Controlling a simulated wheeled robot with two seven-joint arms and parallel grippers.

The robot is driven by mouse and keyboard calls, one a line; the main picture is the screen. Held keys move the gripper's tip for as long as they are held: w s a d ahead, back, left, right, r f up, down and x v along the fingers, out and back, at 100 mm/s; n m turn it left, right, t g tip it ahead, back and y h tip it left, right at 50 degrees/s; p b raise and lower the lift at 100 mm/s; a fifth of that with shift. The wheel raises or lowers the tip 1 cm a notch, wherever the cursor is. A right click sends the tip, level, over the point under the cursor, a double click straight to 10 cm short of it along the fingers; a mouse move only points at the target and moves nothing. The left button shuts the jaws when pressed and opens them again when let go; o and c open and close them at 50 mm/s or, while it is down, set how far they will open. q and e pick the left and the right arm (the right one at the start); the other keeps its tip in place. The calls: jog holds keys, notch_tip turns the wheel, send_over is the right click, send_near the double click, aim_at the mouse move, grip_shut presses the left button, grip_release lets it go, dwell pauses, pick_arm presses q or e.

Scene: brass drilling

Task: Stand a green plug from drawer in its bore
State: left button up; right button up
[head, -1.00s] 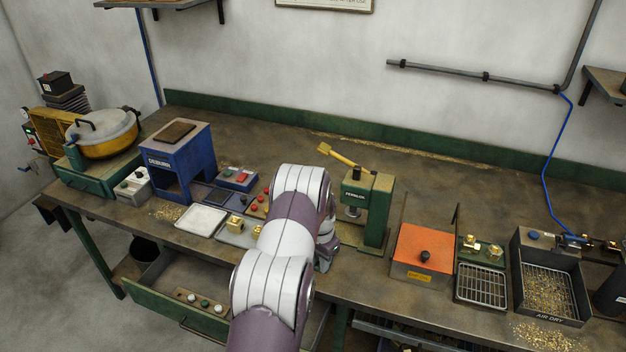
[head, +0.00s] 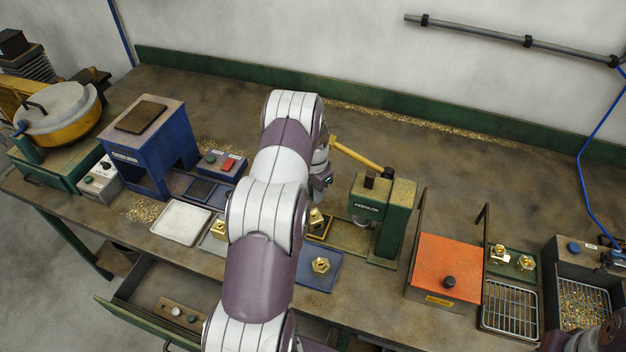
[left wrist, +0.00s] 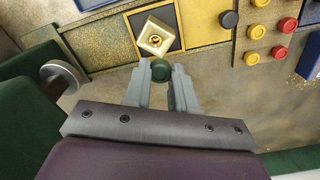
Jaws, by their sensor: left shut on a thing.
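My left gripper (left wrist: 160,78) is shut on a green plug (left wrist: 160,69), seen from above between the fingertips in the left wrist view. Just beyond the plug in that view is a brass block with a round bore (left wrist: 156,38), in a yellow-edged dark tray. The plug looks apart from the bore; its height above the block is unclear. In the head view my left arm hides most of the gripper, and the brass block (head: 316,219) shows beside the green press (head: 380,215). The open drawer (head: 150,318) holds a plug rack (head: 183,313). My right gripper is not in view.
The green press with its yellow lever (head: 357,155) stands right of the brass block. Another brass piece (head: 320,265) sits on a blue plate in front. An orange box (head: 447,268) stands further right.

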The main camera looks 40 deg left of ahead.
pick_arm(q)
jog(key=shift+s+d+b, duration=0.35)
jog(key=shift+s+d, duration=0.4)
jog(key=shift+s, duration=0.1)
jog(key=f, duration=0.1)
jog(key=f+b, duration=0.1)
jog(key=f, duration=0.1)
jog(key=w+a+f+b, duration=0.1)
jog(key=shift+w+f, duration=0.1)
jog(key=shift+f, duration=0.25)
jog(key=shift+b, duration=0.3)
jog(key=shift+s+d+r, duration=0.25)
jog(key=shift+s+d, duration=0.05)
jog(key=shift+s, duration=0.1)
jog(key=shift+w+a+f, duration=0.2)
jog(key=shift+w+f, duration=0.05)
jog(key=shift+s+d+r, duration=0.15)
jog(key=shift+s+r, duration=0.1)
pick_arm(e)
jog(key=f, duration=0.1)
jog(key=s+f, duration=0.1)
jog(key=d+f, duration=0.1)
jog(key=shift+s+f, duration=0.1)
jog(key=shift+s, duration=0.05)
pick_arm(q)
jog(key=shift+w+f+b, duration=0.1)
jog(key=shift+f+b, duration=0.6)
jog(key=shift+b, duration=0.15)
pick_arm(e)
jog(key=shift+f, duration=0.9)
